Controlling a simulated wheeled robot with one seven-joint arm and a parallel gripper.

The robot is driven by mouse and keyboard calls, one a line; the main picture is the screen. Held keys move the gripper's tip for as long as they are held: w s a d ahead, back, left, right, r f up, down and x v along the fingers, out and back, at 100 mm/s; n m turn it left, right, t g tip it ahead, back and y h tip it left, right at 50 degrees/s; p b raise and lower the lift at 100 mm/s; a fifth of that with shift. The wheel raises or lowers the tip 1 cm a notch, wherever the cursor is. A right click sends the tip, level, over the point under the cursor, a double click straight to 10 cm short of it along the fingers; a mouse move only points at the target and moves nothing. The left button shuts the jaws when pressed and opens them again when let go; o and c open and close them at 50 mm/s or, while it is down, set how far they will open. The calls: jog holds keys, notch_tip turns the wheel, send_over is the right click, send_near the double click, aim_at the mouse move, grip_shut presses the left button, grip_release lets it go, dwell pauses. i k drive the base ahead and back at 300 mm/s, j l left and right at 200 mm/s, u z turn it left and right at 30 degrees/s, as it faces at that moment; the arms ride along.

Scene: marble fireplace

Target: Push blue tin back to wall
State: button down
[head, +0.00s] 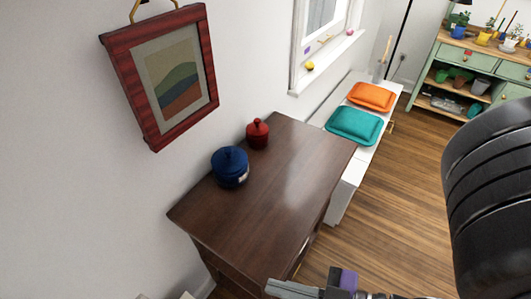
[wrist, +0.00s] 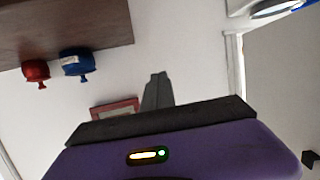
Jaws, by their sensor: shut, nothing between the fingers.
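The blue tin (head: 229,170), lidded with a knob, stands upright on the dark brown cabinet top (head: 285,185), near its wall-side edge. A small gap to the wall cannot be judged. A smaller red tin (head: 257,136) stands just behind it to the right. My gripper (head: 270,287) is at the bottom of the head view, in front of the cabinet and well apart from the blue tin. In the wrist view the scene appears upside down, with the blue tin (wrist: 76,64) at the upper left. My gripper's fingers (wrist: 157,78) are together and empty there.
A framed picture (head: 177,80) hangs on the white wall (head: 60,190) above the cabinet. A white bench with a teal cushion (head: 354,126) and an orange cushion (head: 372,97) stands beyond. The cabinet top in front of the tins is clear.

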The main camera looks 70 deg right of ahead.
aim_at(233, 180)
jog(key=l+z, duration=0.15)
jog(key=z, duration=0.3)
jog(key=l+z, duration=0.15)
jog(key=z, duration=0.35)
jog(key=l+z, duration=0.15)
jog(key=z, duration=0.3)
jog(key=i+l, duration=0.1)
jog(key=l, duration=0.55)
jog(key=z, duration=0.05)
